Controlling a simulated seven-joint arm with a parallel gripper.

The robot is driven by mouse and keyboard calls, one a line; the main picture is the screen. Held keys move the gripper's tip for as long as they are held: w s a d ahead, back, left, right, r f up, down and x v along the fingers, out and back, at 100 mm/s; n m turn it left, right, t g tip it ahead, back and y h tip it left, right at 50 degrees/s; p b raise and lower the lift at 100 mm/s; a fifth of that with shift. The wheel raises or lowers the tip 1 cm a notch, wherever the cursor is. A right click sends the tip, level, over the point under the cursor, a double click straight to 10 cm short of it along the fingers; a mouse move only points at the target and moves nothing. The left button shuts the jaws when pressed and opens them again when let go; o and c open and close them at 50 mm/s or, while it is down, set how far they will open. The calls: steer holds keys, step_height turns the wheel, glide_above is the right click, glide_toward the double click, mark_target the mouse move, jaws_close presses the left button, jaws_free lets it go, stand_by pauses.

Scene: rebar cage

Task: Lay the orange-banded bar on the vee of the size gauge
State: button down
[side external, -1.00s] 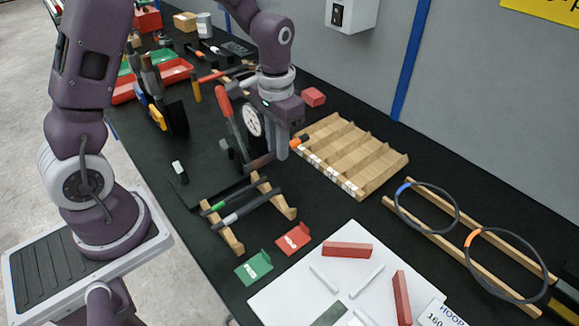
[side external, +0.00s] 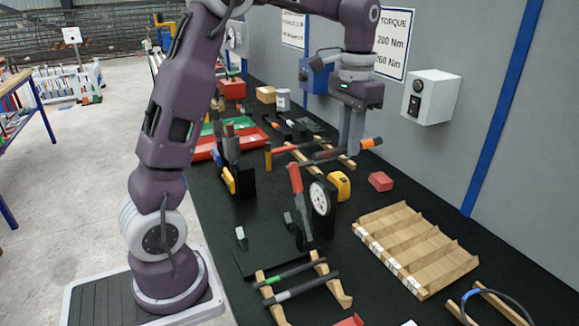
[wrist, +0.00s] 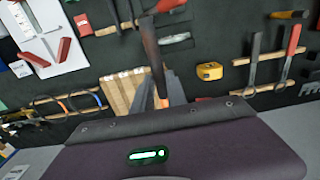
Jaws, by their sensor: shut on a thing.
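The orange-banded bar (side external: 340,151) is dark and lies across my gripper (side external: 351,150), its orange band (side external: 370,143) to the right of the fingers. My gripper is shut on it and holds it raised, clear of the table. The bar also shows between the fingers in the wrist view (wrist: 151,45). A stand with a round white dial (side external: 320,198) and a red lever (side external: 296,178) looks like the size gauge. It stands below and left of my gripper in the side view. I cannot make out its vee.
A wooden compartment tray (side external: 418,248) lies at the right. A yellow tape measure (side external: 340,185) and red block (side external: 381,181) are near the dial stand. Wooden rails (side external: 332,285) hold bars with green and white bands in front. A wall box (side external: 432,97) hangs behind.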

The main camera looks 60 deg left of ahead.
steer(key=w+a, duration=0.5)
steer(key=a, duration=0.5)
steer(key=f, duration=2.3)
steer(key=shift+s+f, duration=0.2)
steer(key=shift+f, duration=0.05)
steer(key=shift+f, duration=0.1)
steer(key=c, duration=1.3)
jaws_free()
steer(key=shift+c, duration=0.2)
